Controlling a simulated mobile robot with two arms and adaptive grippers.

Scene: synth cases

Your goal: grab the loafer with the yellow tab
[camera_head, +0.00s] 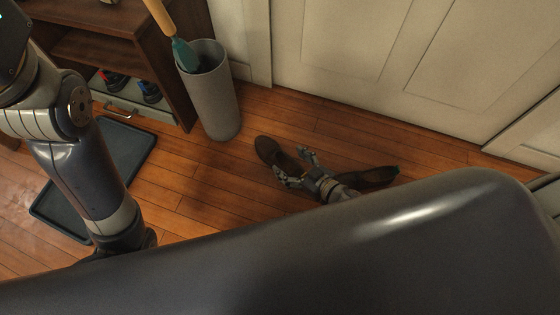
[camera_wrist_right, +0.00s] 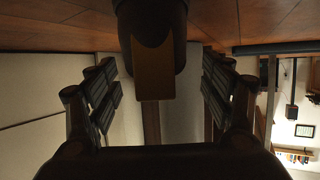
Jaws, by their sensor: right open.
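Two dark brown loafers lie on the wooden floor. The left loafer (camera_head: 267,150) has its near end between the spread fingers of my right gripper (camera_head: 297,168). I cannot make out a yellow tab on it in the head view. The right loafer (camera_head: 374,178) is partly behind my right arm and has a small green-teal tab at its far end. In the right wrist view, a dark rounded shoe end (camera_wrist_right: 150,15) with a dull tan-brown flap shows between the open fingers. I cannot tell whether they touch it. My left arm shows, but its gripper is hidden.
A grey bin (camera_head: 212,95) holding a wooden-handled, teal-ended thing stands by a brown shelf (camera_head: 165,60). A dark tray (camera_head: 122,150) lies at left, partly behind my left arm. A pale panelled door (camera_head: 400,60) closes off the back.

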